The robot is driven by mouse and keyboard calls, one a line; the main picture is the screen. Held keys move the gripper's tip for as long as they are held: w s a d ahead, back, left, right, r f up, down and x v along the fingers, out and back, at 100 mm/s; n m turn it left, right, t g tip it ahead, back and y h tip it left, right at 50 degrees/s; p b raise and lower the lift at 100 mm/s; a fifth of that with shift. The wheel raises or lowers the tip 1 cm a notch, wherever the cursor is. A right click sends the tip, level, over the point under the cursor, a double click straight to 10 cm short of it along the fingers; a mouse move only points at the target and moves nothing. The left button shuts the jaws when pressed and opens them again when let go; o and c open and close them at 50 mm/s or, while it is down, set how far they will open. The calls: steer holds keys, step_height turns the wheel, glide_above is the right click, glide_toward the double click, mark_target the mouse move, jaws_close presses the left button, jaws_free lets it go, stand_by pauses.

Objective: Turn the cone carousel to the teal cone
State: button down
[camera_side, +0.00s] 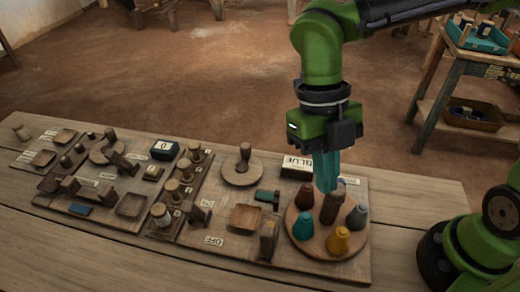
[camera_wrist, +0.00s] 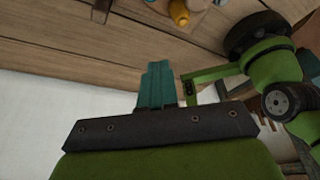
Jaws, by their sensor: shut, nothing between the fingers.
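The cone carousel (camera_side: 312,249) is a round wooden disc at the right end of the board. It carries a teal cone (camera_side: 303,227) at its left front, a yellow cone (camera_side: 339,241) at the front, a grey-blue cone (camera_side: 357,217) at the right and a reddish cone (camera_side: 305,198) at the back left. A dark brown post (camera_side: 331,207) stands near its middle. My gripper (camera_side: 327,188) points down over the back of the carousel, shut and empty, its fingertips close to the post; I cannot tell whether they touch. In the wrist view my gripper (camera_wrist: 157,64) is shut, with the yellow cone (camera_wrist: 180,13) beyond it.
A BLUE sign (camera_side: 297,166) stands behind the carousel. An upright wooden block (camera_side: 268,238) and a square tray (camera_side: 246,217) are left of it. A round knob plate (camera_side: 242,170) and several pegs lie farther left. The bench right of the carousel is bare.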

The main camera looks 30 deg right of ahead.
mark_target(307, 220)
steer(key=f, duration=1.1)
steer(key=shift+s+f, duration=0.3)
steer(key=shift+f, duration=0.05)
steer(key=shift+w+d, duration=0.1)
steer(key=shift+w, duration=0.4)
steer(key=shift+w+m, duration=0.15)
steer(key=shift+m, duration=0.15)
steer(key=w+m+y, duration=0.1)
steer(key=m, duration=0.1)
steer(key=shift+w+m, duration=0.2)
steer(key=shift+m, duration=0.1)
steer(key=w+m, duration=0.1)
steer(key=m+t+y, duration=0.1)
steer(key=m, duration=0.1)
steer(key=shift+w+d, duration=0.2)
steer(key=shift+w, duration=0.2)
steer(key=shift+w+d, duration=0.15)
steer(key=shift+w, duration=0.2)
